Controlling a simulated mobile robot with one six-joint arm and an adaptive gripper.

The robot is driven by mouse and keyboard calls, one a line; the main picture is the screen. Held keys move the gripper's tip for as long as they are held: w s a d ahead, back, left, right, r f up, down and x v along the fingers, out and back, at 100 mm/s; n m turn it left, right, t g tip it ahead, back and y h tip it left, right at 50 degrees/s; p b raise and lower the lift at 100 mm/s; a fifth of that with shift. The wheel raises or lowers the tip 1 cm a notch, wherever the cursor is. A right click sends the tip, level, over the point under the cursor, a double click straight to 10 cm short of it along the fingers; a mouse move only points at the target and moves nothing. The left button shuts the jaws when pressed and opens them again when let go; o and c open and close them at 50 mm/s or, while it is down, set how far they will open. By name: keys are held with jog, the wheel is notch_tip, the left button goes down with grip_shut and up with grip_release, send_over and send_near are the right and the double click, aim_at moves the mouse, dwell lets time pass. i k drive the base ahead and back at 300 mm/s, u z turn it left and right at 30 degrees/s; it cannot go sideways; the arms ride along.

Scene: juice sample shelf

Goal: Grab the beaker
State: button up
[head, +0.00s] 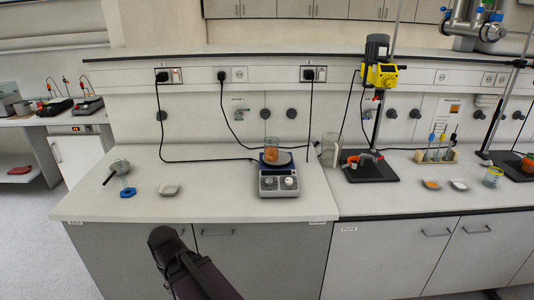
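A clear glass beaker (271,150) with orange liquid stands upright on the round plate of a hotplate stirrer (278,183), at the middle of the left bench. A larger, empty-looking clear glass vessel (329,150) stands to its right near the bench joint. Part of my arm, dark maroon with a black end, rises from the bottom edge in front of the cabinets, below and left of the beaker. My gripper's fingers do not show, and nothing of mine touches the beaker.
A white dish (169,189) and a blue-based glass piece (127,189) stand left on the bench. A yellow overhead stirrer (379,75) on a black stand is right of the beaker. Black cables (210,159) run behind. The bench front between dish and hotplate is clear.

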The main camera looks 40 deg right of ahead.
aim_at(271, 145)
jog(key=u, duration=0.2)
jog(key=k, duration=1.05)
jog(key=z, duration=1.45)
jog(key=i, duration=1)
